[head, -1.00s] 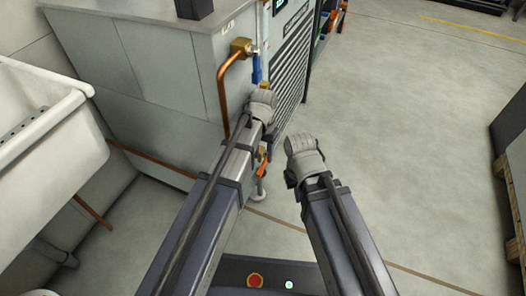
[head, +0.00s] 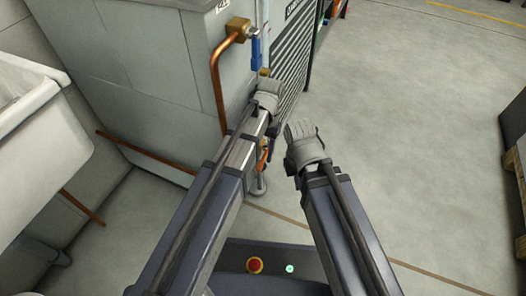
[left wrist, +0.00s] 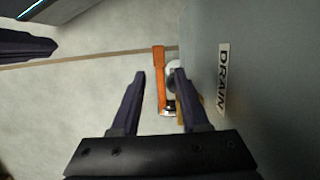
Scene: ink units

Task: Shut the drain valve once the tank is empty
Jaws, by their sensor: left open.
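The drain valve has an orange lever (left wrist: 160,78), seen in the left wrist view beside a grey wall with a "DRAIN" label (left wrist: 223,78). My left gripper (left wrist: 156,78) is open, and the lever shows between its two fingers. I cannot tell whether either finger touches it. In the head view the orange lever (head: 264,154) is partly hidden behind my left arm, and the left gripper (head: 266,95) is close to the grey tank unit (head: 150,70). My right gripper (head: 303,140) is over bare floor, away from the valve; its jaws are unclear. The tank's inside is not visible.
A brass valve with a blue lever (head: 256,53) and a copper pipe (head: 216,85) are on the tank unit above. A white sink (head: 40,130) stands at the left. Open floor (head: 420,130) lies to the right.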

